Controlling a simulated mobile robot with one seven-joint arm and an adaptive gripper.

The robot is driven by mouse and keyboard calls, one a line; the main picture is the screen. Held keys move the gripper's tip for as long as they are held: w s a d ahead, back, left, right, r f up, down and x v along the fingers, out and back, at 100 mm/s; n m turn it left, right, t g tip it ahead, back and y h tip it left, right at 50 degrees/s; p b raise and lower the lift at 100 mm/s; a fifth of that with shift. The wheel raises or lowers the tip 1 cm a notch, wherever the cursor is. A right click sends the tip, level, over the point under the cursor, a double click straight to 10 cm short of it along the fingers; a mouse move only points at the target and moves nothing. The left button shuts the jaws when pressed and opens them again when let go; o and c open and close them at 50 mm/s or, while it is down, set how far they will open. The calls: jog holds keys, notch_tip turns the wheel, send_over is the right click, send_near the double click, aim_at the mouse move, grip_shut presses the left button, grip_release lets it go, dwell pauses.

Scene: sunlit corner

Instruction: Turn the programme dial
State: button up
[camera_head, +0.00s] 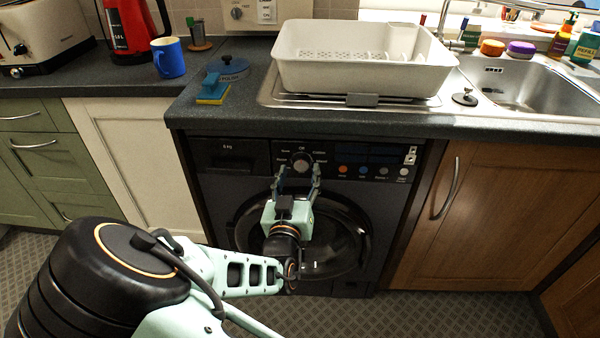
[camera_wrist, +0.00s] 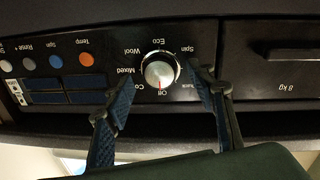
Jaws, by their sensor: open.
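The programme dial (camera_head: 301,165) is a round silver knob with a dark ring on the dark washing machine's (camera_head: 222,185) control panel. In the wrist view the dial (camera_wrist: 159,73) appears upside down, with a small red mark beside the word Off. Labels such as Eco, Wool, Mixed and Spin ring it. My gripper (camera_head: 298,179) is open in front of the panel, one finger toward each side of the dial. In the wrist view the blue-padded fingers of my gripper (camera_wrist: 161,84) flank the knob with visible gaps; I see no contact.
Coloured buttons (camera_head: 362,171) and dark displays sit right of the dial, and a detergent drawer (camera_head: 222,155) lies left. The worktop edge (camera_head: 350,123) overhangs just above the panel. A white dish rack (camera_head: 360,75) stands on top. A wooden cupboard (camera_head: 490,215) is at right.

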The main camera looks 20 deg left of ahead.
jog(key=shift+w+a, duration=0.1)
jog(key=shift+w, duration=0.7)
jog(key=shift+c, duration=0.7)
jog(key=c, duration=1)
